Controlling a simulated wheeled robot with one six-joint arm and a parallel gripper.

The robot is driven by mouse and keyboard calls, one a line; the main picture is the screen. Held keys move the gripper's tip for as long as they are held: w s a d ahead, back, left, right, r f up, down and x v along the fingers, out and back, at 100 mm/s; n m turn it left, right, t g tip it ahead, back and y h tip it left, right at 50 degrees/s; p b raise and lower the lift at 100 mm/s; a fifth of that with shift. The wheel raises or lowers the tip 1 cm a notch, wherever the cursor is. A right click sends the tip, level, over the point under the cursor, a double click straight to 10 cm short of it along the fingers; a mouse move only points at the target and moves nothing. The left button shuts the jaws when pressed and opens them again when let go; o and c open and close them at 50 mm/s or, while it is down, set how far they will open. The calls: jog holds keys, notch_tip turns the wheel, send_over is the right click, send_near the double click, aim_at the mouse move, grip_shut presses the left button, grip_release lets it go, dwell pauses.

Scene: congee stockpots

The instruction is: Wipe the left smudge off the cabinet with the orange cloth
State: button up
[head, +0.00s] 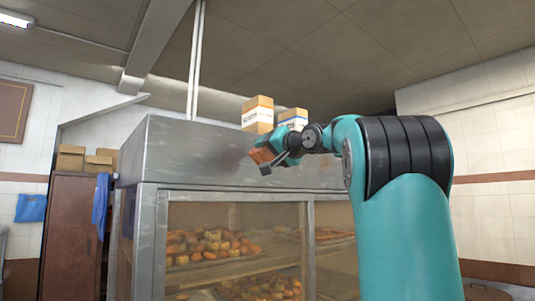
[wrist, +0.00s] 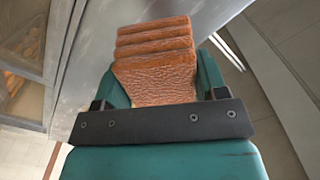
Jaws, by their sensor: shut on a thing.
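The metal cabinet (head: 195,150) has a broad grey steel band above its glass front; its steel also shows in the wrist view (wrist: 95,60). My gripper (head: 270,161) is in front of this band, right of the cabinet's left corner. It is shut on the orange cloth (head: 261,155), which shows as a folded, ridged pad between the fingers in the wrist view (wrist: 155,70). A faint brownish mark (head: 254,152) shows at the cloth's edge; I cannot clearly separate it from the cloth. I cannot tell whether the cloth touches the steel. My arm hides the band's right part.
Two cartons (head: 258,114) (head: 293,118) stand on the cabinet top, just above my gripper. Trays of food (head: 205,245) show behind the glass. A brown wooden cupboard (head: 72,235) with boxes and a blue cloth (head: 100,205) stands at left.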

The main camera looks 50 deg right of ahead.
jog(key=shift+w, duration=0.1)
jog(key=p, duration=0.3)
send_near(245, 151)
jog(key=w, duration=0.3)
jog(key=shift+w+d+f+p, duration=0.1)
jog(key=shift+w+d+p, duration=0.45)
jog(key=shift+w, duration=0.1)
jog(key=shift+p+x, duration=0.55)
jog(key=shift+x, duration=0.45)
jog(key=shift+d, duration=0.1)
dwell(0.3)
jog(key=d+p, duration=0.2)
jog(key=d, duration=0.1)
jog(key=shift+s+d, duration=0.35)
jog(key=shift+s, duration=0.05)
jog(key=shift+a, duration=0.15)
